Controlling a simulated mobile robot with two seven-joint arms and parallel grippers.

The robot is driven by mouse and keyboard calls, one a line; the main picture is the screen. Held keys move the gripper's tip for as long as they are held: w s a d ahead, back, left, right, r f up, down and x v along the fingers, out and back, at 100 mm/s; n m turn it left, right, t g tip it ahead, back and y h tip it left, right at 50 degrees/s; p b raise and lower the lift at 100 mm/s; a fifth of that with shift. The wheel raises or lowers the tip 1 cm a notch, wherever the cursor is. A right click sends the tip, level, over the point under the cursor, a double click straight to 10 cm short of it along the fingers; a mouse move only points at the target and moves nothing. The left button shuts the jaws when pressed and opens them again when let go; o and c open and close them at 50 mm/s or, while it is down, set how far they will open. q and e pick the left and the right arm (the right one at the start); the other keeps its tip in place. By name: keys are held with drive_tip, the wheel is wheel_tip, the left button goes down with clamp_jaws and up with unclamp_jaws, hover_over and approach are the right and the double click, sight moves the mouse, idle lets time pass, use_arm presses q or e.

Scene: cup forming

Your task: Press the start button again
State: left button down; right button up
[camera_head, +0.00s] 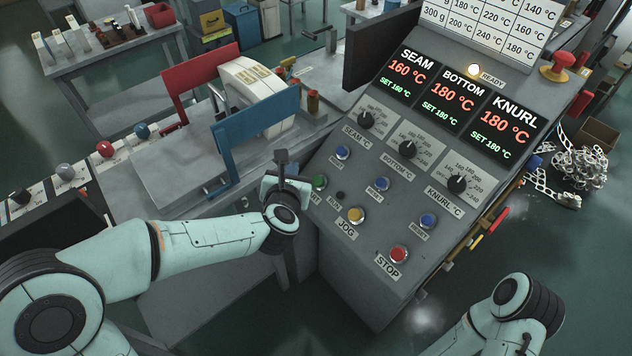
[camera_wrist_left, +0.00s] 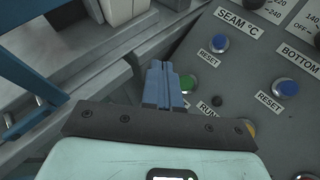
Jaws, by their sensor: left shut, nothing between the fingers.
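The green button (camera_head: 319,182) sits at the left edge of the sloped control panel (camera_head: 400,180); its own label is hidden by my left gripper. It also shows in the left wrist view (camera_wrist_left: 187,83), partly covered by the fingers. My left gripper (camera_head: 303,190) is shut and empty, its fingertips (camera_wrist_left: 168,68) just left of the green button. I cannot tell whether they touch it. The READY lamp (camera_head: 473,70) glows. My right arm shows at lower right, its gripper out of view.
Near the green button are a yellow JOG button (camera_head: 356,215), a red STOP button (camera_head: 398,255) and blue RESET buttons (camera_head: 342,152). A blue frame (camera_head: 255,130) and a red frame (camera_head: 200,72) stand on the bench to the left.

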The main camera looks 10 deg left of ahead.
sight(318, 181)
idle(0.3)
use_arm(q)
drive_tip(key=shift+w+d+f+b, duration=0.5)
drive_tip(key=shift+w+f+b, duration=0.2)
drive_tip(key=shift+f, duration=0.5)
drive_tip(key=shift+w+d+f+b, duration=0.55)
drive_tip(key=shift+w+f+b, duration=0.15)
drive_tip(key=shift+f, duration=0.5)
drive_tip(key=shift+w+d+f+b, duration=0.5)
drive_tip(key=shift+w+f+b, duration=0.2)
drive_tip(key=shift+f, duration=0.5)
drive_tip(key=shift+w+d+f+b, duration=0.15)
drive_tip(key=shift+f+b, duration=0.2)
drive_tip(key=shift+b, duration=0.25)
drive_tip(key=shift+w+d+f+b, duration=0.2)
drive_tip(key=shift+f+b, duration=0.25)
drive_tip(key=shift+b, duration=0.05)
drive_tip(key=shift+r, duration=0.1)
drive_tip(key=shift+s+a+r, duration=0.35)
drive_tip(key=shift+s+r, duration=0.1)
drive_tip(key=shift+r, duration=0.2)
